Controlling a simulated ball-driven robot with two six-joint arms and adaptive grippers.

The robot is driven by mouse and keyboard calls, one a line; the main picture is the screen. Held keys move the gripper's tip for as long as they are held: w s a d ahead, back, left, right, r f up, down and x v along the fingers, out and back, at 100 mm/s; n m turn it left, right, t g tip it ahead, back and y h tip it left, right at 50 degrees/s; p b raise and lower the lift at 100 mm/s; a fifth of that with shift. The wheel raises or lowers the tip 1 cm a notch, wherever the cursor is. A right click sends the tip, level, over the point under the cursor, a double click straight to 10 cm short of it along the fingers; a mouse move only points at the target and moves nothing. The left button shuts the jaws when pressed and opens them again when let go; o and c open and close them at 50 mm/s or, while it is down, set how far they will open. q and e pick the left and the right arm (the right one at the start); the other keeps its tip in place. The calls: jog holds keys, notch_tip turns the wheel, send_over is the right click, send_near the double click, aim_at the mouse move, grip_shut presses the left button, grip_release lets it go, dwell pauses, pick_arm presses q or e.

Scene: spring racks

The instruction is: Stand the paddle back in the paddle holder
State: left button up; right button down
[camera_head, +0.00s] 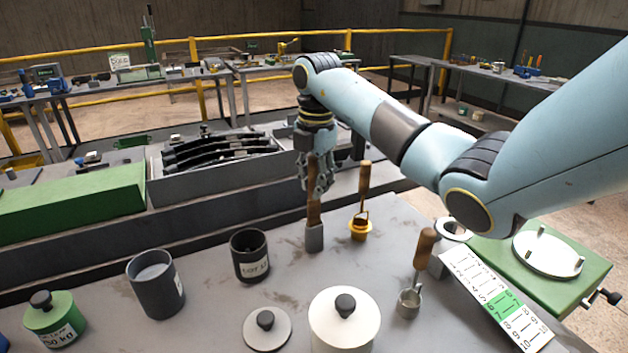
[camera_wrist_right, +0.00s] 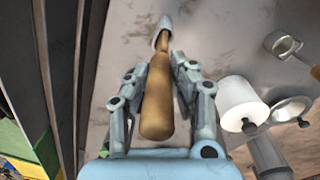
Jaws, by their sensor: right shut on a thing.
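The paddle has a brown wooden handle (camera_head: 314,207) and a grey lower end (camera_head: 314,238). My right gripper (camera_head: 318,182) is shut on the handle and holds the paddle nearly upright, grey end down. I cannot tell if that end touches the table. In the right wrist view the handle (camera_wrist_right: 156,100) lies between the fingers of the right gripper (camera_wrist_right: 160,74), with the pale end (camera_wrist_right: 163,33) beyond. No holder is clearly marked; an open dark cup with a label (camera_head: 250,266) stands left of the paddle. My left gripper is out of view.
A yellow-based tool with a wooden handle (camera_head: 365,179) stands close right of the paddle. A ladle (camera_head: 408,303), a white lidded pot (camera_head: 344,328), a round lid (camera_head: 266,331) and a grey cup (camera_head: 156,287) are nearer. A grey bin (camera_head: 215,183) lies behind.

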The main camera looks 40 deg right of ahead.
aim_at(314, 156)
jog(key=shift+f+b, duration=0.7)
jog(key=shift+f, duration=0.35)
jog(key=c, duration=0.6)
grip_release()
jog(key=shift+o, duration=0.2)
jog(key=shift+r+p, duration=3)
jog(key=shift+r, duration=0.55)
jog(key=shift+f, duration=0.15)
